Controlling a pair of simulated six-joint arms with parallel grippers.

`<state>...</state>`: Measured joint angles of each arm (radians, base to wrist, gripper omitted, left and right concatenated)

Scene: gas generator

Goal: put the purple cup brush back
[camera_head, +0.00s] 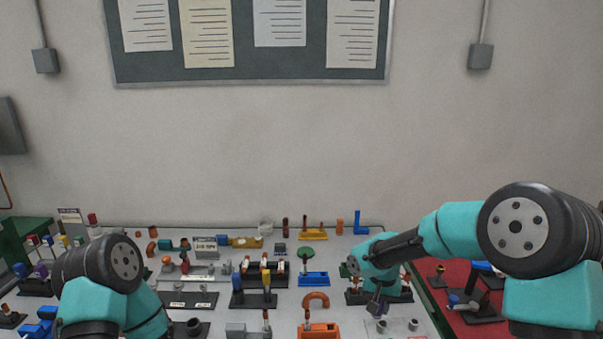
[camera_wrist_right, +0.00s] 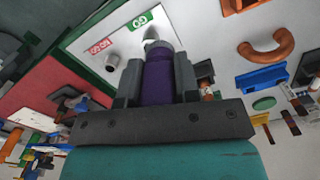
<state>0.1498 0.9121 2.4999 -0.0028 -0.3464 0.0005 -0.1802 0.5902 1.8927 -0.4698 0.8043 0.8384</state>
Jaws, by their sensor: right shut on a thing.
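My right gripper (camera_head: 376,304) is shut on the purple cup brush (camera_wrist_right: 158,82), which sits between its two dark fingers in the right wrist view. In the head view the brush is small and dark, and mostly hidden by the gripper. The brush's far end points at a white plate (camera_wrist_right: 125,72) with a green label and a red label. A metal cylinder on that plate is in line with the brush's end; I cannot tell whether they touch.
Several small fixtures crowd the table around the right gripper. An orange arch (camera_head: 316,298), a blue holder (camera_head: 313,279) and an orange block (camera_head: 319,330) are to its left. A red surface (camera_head: 460,271) with dark fixtures lies to the right.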

